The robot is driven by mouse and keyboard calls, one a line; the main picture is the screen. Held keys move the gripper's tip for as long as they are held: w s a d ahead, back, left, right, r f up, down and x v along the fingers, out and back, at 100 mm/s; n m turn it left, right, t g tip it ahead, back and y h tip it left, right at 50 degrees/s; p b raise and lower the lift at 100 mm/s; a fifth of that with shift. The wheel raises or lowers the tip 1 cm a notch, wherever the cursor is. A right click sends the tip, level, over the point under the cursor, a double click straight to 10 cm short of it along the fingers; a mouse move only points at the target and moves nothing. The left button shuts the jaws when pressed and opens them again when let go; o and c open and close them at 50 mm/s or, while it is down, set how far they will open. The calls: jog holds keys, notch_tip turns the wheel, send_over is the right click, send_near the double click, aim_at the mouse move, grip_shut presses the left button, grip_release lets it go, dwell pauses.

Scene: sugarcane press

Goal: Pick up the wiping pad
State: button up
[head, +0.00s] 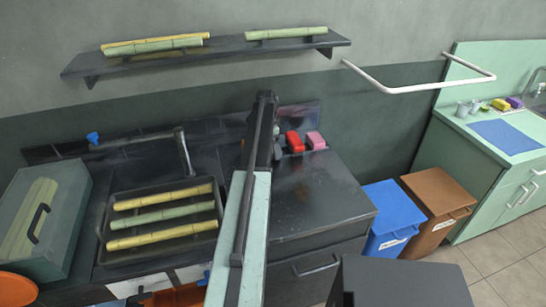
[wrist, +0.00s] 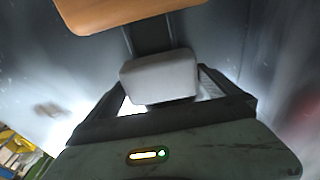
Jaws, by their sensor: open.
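A pink block (head: 316,140) stands at the back of the dark counter, beside a red item (head: 295,142); the pink one looks like a pad, but I cannot tell surely which thing is the wiping pad. Small yellow (head: 500,104) and purple (head: 515,102) items lie on the green counter at the right. In the wrist view my gripper (wrist: 162,82) appears open, with dark fingers apart at either side. A pale grey block (wrist: 160,77) shows between or beyond them; I cannot tell its distance. My arm crosses the middle of the head view and hides part of the counter.
A black tray (head: 104,232) holds green and yellow canes. A lidded box (head: 75,220) stands at left. A wall shelf (head: 220,47) and white rail (head: 400,89) jut out. Blue (head: 388,207) and brown (head: 428,190) bins stand before the green counter (head: 465,130). Floor shows at right.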

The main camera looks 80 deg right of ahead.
jog(key=shift+r, duration=0.1)
jog(key=c, duration=1.1)
jog(key=shift+r, duration=0.1)
jog(key=shift+r+p, duration=0.25)
jog(key=shift+p, duration=0.2)
notch_tip(320, 180, up, 3)
jog(key=p, duration=0.3)
jog(key=s+a, duration=0.1)
jog(key=a, duration=0.4)
jog(key=a+r+p, duration=0.1)
jog(key=a, duration=0.4)
jog(key=s+a, duration=0.1)
jog(key=a, duration=0.4)
jog(key=shift+s+a+r, duration=0.15)
jog(key=shift+s+a, duration=0.15)
jog(key=shift+a, duration=0.1)
